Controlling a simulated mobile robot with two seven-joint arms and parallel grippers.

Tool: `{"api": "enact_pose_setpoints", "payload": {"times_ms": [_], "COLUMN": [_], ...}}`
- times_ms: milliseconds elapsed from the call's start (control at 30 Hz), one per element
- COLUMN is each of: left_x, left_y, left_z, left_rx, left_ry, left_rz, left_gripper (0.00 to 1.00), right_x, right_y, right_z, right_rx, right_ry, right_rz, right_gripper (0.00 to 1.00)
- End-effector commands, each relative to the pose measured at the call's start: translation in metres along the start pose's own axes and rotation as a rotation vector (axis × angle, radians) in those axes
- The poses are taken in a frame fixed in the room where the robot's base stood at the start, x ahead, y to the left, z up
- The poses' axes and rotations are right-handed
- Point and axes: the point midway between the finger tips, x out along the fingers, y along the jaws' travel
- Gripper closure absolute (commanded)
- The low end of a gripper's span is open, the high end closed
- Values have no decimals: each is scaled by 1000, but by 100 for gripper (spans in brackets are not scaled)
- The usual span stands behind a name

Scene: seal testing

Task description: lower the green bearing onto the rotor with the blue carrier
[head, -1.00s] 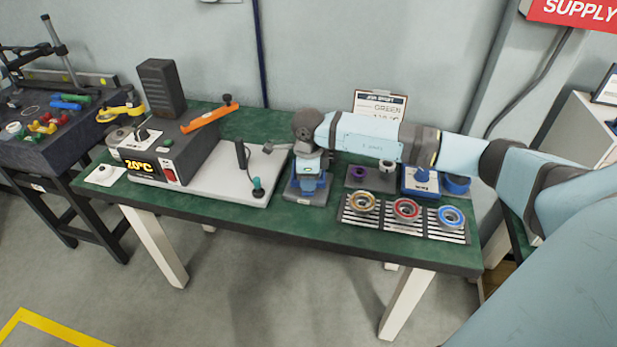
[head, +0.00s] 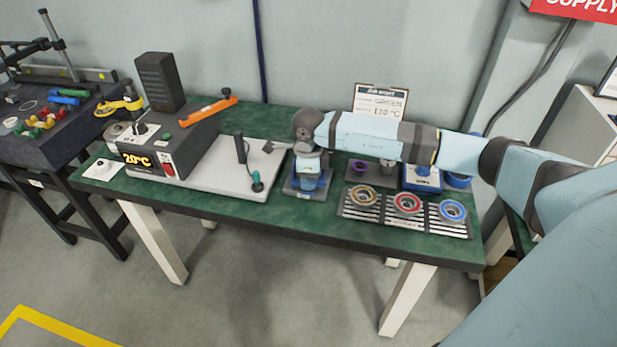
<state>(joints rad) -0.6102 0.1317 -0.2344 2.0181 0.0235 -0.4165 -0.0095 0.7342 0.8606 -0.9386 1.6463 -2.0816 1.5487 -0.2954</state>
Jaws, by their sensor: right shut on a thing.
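My right gripper (head: 309,170) points down over a small grey stand (head: 304,195) near the middle of the green table. It is shut on a blue thing (head: 311,181) low over that stand, which looks like the blue carrier. The gripper and wrist cover most of it. I cannot make out the green bearing or the rotor under it. I cannot tell whether the carrier touches what is below. My left gripper is not in view.
A slotted rack (head: 350,212) holds brown-gold, red and blue-ringed bearings to the right. Behind it are a purple-ringed part (head: 361,167) and a blue box (head: 422,180). A heater with a 20°C display (head: 147,160) and white plate (head: 215,180) stand left. A card (head: 380,103) reads GREEN, 110 °C.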

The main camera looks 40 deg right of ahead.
Motion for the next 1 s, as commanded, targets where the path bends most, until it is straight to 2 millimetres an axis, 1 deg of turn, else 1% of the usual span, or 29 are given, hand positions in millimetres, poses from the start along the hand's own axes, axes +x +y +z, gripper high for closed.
{"api": "enact_pose_setpoints", "payload": {"times_ms": [667,1000], "left_x": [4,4], "left_y": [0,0], "left_z": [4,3], "left_rx": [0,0], "left_ry": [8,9], "left_rz": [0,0], "left_gripper": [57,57], "right_x": [12,12], "right_y": [0,0], "right_z": [0,0], "right_rx": [0,0], "right_ry": [-1,0], "right_rz": [0,0], "right_gripper": [100,100]}}
